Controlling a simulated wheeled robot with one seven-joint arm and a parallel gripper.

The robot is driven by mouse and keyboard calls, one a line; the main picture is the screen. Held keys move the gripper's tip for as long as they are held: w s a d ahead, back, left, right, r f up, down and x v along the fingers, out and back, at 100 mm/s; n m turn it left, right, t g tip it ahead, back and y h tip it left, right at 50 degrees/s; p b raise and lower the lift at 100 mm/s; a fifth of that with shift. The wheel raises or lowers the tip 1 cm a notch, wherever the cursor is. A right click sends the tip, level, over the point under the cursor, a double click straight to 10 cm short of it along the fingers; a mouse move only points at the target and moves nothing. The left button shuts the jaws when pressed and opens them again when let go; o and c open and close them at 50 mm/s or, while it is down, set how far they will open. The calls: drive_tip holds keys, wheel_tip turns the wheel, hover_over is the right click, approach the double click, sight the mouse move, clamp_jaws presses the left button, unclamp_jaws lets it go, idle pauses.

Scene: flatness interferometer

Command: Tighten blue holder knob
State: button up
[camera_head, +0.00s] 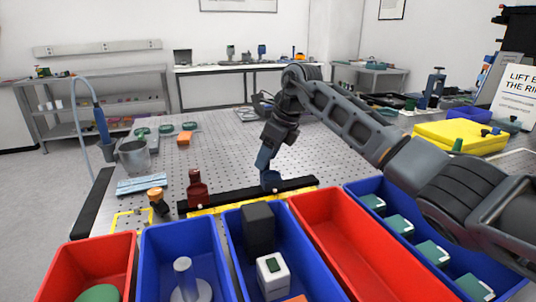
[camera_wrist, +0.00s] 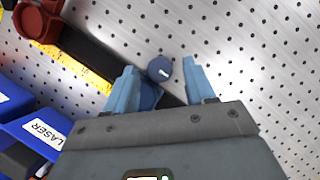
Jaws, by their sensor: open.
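The blue holder (camera_head: 271,181) stands on a black rail (camera_head: 230,196). Its round blue knob with a white mark (camera_wrist: 159,69) shows in the wrist view, and part of the holder body (camera_wrist: 150,96) shows below it. My gripper (camera_head: 265,161) points down just above the blue holder. In the wrist view my gripper (camera_wrist: 160,75) is open, with one blue finger on each side of the knob. Gaps show between the fingers and the knob; their height relative to it is hard to tell. In the head view the knob is hidden.
A red holder (camera_head: 197,190) stands further left on the rail and also shows in the wrist view (camera_wrist: 38,20). Blue and red bins (camera_head: 323,225) line the table's front. An orange-topped dark object (camera_head: 157,196) is at left. The perforated tabletop (camera_head: 225,150) behind the rail is mostly clear.

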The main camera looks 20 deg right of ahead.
clamp_jaws()
idle(0.3)
drive_tip(key=shift+r+m, duration=0.1)
drive_tip(key=shift+m, duration=0.2)
drive_tip(key=m+h+p, duration=0.1)
drive_tip(key=m+p, duration=0.1)
drive_tip(key=shift+s+a+r+m+t+p, duration=0.1)
drive_tip(key=shift+m+t+p, duration=0.2)
drive_tip(key=shift+p, duration=0.1)
drive_tip(key=m+p, duration=0.1)
drive_tip(key=m+h+p, duration=0.1)
drive_tip(key=m, duration=0.1)
drive_tip(key=m+h+p, duration=0.1)
drive_tip(key=m, duration=0.1)
drive_tip(key=shift+a+t, duration=0.25)
drive_tip(key=shift+t, duration=0.15)
drive_tip(key=m, duration=0.1)
drive_tip(key=m+h+p, duration=0.1)
drive_tip(key=m, duration=0.2)
drive_tip(key=shift+a+m+h+p, duration=0.25)
drive_tip(key=shift+m+h+p, duration=0.05)
drive_tip(key=shift+m+h, duration=0.1)
drive_tip(key=m+g+h, duration=0.1)
drive_tip(key=m, duration=0.3)
drive_tip(key=shift+a+p, duration=0.1)
drive_tip(key=shift+p, duration=0.3)
drive_tip(key=shift+m+h, duration=0.3)
